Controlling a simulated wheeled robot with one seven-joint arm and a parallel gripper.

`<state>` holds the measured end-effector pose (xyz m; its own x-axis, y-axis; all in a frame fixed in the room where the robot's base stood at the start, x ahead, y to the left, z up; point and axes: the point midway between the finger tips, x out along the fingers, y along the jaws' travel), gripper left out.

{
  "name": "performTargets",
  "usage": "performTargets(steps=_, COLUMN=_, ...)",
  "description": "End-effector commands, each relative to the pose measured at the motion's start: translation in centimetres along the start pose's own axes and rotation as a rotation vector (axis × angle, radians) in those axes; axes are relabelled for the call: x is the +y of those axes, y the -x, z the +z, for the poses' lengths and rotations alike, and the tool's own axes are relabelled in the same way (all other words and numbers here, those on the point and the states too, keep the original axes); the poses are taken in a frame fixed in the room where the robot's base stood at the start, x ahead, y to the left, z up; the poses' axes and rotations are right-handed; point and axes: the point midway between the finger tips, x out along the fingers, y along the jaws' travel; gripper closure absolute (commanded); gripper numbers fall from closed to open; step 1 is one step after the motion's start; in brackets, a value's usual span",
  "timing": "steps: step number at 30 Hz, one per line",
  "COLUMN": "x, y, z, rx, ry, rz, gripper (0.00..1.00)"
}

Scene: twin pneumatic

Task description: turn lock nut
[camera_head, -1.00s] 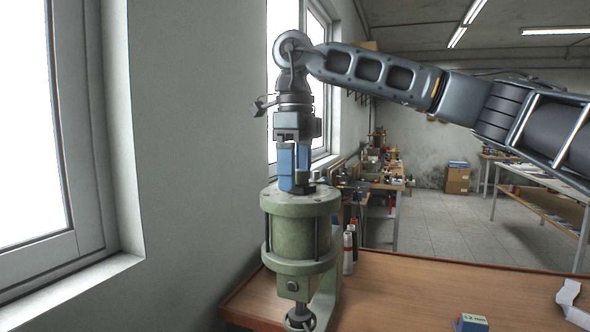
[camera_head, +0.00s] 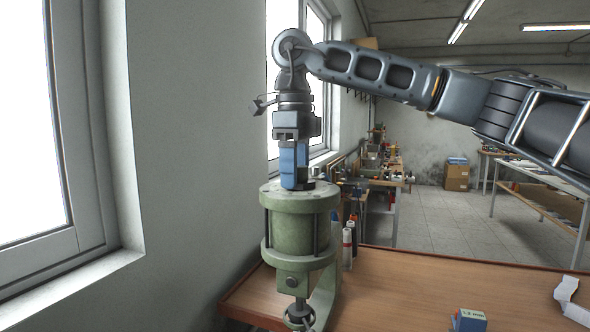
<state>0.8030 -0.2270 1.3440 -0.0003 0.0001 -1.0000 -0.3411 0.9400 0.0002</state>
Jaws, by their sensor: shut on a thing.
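The green pneumatic press (camera_head: 300,233) stands upright at the table's left end, close to the wall. My gripper (camera_head: 294,182) points straight down onto the middle of its top plate. Its blue fingers look shut on the lock nut, which they hide from this view. A small dark part shows just right of the fingertips, low on the top plate; I cannot tell whether it belongs to the nut. The press's lower rod and a round wheel-like end (camera_head: 299,317) show below the cylinder.
The brown table (camera_head: 400,290) is mostly clear. A small blue box (camera_head: 470,320) and crumpled white paper (camera_head: 570,300) lie at its front right. Bottles (camera_head: 348,248) stand just right of the press. The wall and window are close on the left.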

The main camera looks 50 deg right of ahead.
Motion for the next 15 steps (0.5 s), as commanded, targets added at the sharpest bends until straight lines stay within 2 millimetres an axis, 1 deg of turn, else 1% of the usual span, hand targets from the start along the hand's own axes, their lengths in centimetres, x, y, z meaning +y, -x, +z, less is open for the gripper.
performTargets(steps=8, x=-0.1, y=-0.08, z=-0.01, rx=0.0, ry=-0.055, rz=-0.002, gripper=0.75)
performTargets(steps=15, x=-0.25, y=-0.22, z=-0.02, rx=-0.001, ry=-0.21, rz=-0.003, gripper=0.75)
